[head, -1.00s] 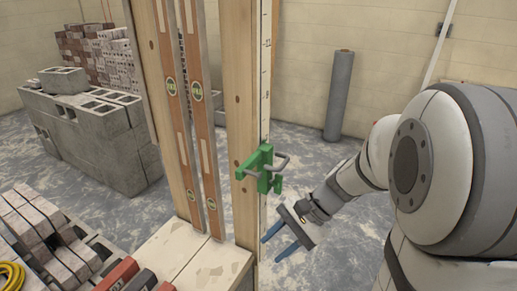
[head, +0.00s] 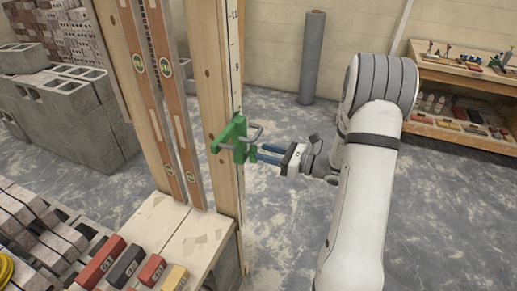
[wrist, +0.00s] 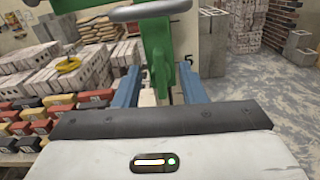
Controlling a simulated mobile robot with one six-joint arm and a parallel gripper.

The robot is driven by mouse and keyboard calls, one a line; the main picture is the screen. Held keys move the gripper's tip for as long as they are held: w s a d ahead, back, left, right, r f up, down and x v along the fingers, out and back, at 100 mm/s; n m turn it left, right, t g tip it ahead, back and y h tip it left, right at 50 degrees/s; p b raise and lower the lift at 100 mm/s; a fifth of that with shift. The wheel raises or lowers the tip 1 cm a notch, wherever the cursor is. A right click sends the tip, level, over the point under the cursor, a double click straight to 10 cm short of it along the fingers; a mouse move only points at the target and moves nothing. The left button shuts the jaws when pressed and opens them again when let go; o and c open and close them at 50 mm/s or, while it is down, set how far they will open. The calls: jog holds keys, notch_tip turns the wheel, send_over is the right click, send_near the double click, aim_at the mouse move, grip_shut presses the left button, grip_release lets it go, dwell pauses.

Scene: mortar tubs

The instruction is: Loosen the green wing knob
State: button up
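A green clamp (head: 229,133) with a grey bar handle (head: 254,131) sits on the wooden post (head: 217,90). The green wing knob (head: 252,154) is on its near right side, below the bar. In the wrist view the knob (wrist: 161,62) hangs upright in front of my gripper, between the two blue fingers. My gripper (head: 262,153) points left at the knob with its fingers apart. In the wrist view my gripper (wrist: 160,82) is open, with a gap between the knob and the left finger. The knob's lower end is close to the right finger; contact cannot be told.
Two wood-edged levels (head: 168,90) lean left of the post. Coloured blocks (head: 126,266) lie on the pale bench (head: 215,238) at the front. Concrete blocks (head: 75,115) stand at left, a shelf (head: 465,90) at right.

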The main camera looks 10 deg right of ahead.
aim_at(251, 153)
jog(key=shift+x, duration=1.45)
jog(key=shift+c, duration=0.4)
grip_shut()
